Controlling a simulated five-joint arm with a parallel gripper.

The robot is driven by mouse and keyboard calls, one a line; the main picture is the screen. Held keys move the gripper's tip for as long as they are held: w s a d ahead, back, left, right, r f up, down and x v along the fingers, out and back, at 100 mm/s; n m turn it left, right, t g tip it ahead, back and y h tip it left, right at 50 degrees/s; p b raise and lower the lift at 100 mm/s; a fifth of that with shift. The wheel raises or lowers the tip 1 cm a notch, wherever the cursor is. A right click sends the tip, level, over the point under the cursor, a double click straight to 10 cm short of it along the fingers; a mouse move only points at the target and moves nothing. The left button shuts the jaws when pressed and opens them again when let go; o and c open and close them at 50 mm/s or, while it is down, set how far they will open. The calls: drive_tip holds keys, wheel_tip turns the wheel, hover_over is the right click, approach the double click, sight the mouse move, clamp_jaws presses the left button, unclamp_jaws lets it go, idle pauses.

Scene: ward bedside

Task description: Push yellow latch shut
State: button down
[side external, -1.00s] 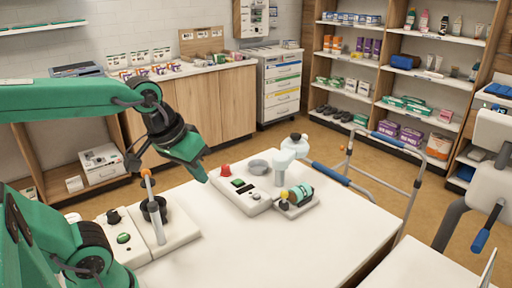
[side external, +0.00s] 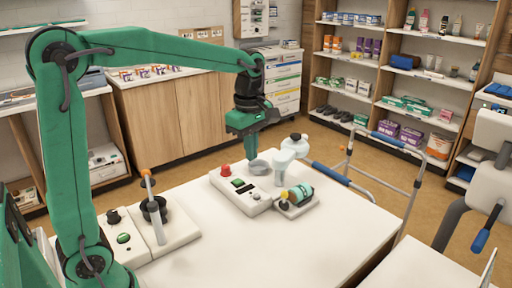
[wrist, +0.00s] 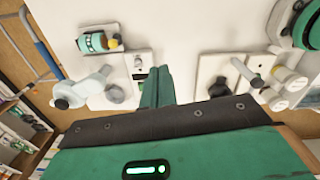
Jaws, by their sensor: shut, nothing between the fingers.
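The yellow latch knob (side external: 284,196) sits on a small pale base beside a teal-green cylinder (side external: 301,194) on the white table. In the wrist view the yellow knob (wrist: 113,43) shows at the right end of the cylinder (wrist: 92,42). My gripper (side external: 242,153) hangs above the far side of the table, behind the white control box (side external: 239,193), pointing down. It is apart from the latch. In the wrist view my gripper's fingers (wrist: 157,86) are together with nothing between them. The latch's exact position, open or closed, cannot be told.
The control box carries a red button (side external: 225,170). A grey dish (side external: 258,168) and a white rounded fixture (side external: 285,168) stand near my gripper. A base with an orange-tipped lever (side external: 148,183) is at left. A walker frame (side external: 385,160) stands beyond the table; its front is clear.

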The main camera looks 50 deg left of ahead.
drive_tip(key=w+f+n+g, duration=0.2)
drive_tip(key=w+f+n, duration=0.3)
drive_tip(key=w+n, duration=0.15)
drive_tip(key=n+g, duration=0.2)
drive_tip(key=n, duration=0.6)
hover_over(284, 200)
drive_tip(key=s, duration=0.2)
wheel_tip(284, 200, down, 6)
drive_tip(key=shift+s+a+r, duration=0.2)
drive_tip(key=shift+a, duration=0.25)
drive_tip(key=shift+f, duration=0.15)
drive_tip(key=x, duration=0.9)
drive_tip(key=shift+a+f, duration=0.15)
drive_tip(key=shift+a, duration=0.15)
drive_tip(key=shift+f, duration=0.2)
drive_tip(key=shift+w+d+r, duration=0.15)
drive_tip(key=shift+w, duration=0.45)
drive_tip(key=shift+w+d+r, duration=0.1)
drive_tip(key=shift+w+r, duration=0.05)
drive_tip(key=shift+w, duration=0.5)
drive_tip(key=shift+w+d+r, duration=0.15)
drive_tip(key=shift+w, duration=0.45)
drive_tip(key=shift+w, duration=0.1)
